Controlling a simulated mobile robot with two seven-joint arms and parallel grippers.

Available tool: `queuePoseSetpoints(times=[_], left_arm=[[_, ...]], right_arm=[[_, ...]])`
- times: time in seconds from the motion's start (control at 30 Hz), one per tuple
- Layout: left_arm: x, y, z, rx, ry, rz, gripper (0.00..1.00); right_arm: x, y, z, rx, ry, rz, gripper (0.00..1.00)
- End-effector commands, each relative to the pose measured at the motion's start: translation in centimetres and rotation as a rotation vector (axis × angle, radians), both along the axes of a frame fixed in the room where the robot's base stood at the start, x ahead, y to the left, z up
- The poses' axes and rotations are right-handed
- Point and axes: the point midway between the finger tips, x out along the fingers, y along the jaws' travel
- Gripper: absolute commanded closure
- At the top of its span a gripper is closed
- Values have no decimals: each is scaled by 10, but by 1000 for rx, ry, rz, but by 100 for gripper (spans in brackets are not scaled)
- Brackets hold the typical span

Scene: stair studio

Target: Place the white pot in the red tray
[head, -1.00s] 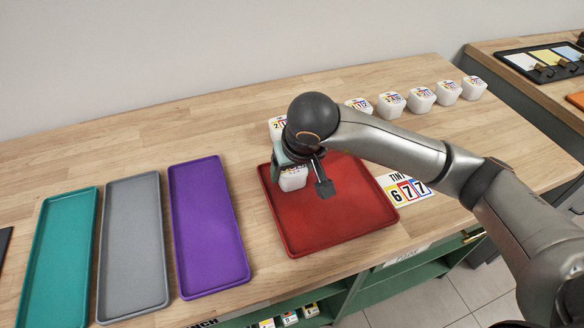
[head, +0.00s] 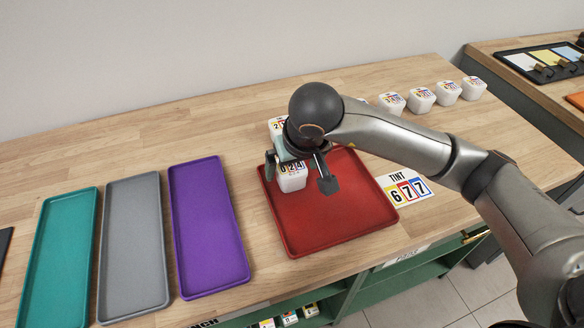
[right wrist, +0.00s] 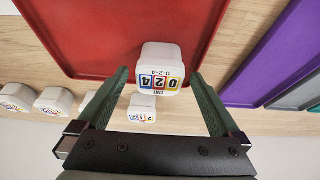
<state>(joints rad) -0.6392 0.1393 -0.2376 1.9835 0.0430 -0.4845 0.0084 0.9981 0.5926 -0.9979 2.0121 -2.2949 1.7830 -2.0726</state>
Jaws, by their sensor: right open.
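A white pot (head: 292,183) marked 024 sits in the red tray (head: 335,225), near its back left corner. My right gripper (head: 299,174) is open just above and behind this pot, with its fingers apart to either side. In the right wrist view the pot (right wrist: 161,70) stands upright at the edge of the red tray (right wrist: 110,35). It lies just past and between the green fingertips, with a gap on each side. My left gripper is not in view.
Another white pot (head: 277,126) stands behind the red tray. Several more white pots (head: 421,100) line the back right. Purple (head: 210,230), grey (head: 133,250) and teal (head: 60,260) trays lie at the left.

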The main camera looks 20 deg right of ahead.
Motion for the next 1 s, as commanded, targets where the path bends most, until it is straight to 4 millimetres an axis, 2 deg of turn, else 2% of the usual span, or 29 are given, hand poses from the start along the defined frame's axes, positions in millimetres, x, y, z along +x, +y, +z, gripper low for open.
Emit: queuePoseSetpoints(times=[0.03,0.2,0.43,0.67,0.9,1.0], left_arm=[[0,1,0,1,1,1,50],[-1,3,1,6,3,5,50],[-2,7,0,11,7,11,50],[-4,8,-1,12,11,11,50],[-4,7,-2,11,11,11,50],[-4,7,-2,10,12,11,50]], right_arm=[[-3,-1,12,-1,-7,1,0],[-18,0,48,1,-6,1,0],[-33,-1,82,0,-3,-1,0],[-39,-1,92,0,0,0,0],[-39,-1,92,1,1,-1,0],[-44,8,84,45,35,2,0]])
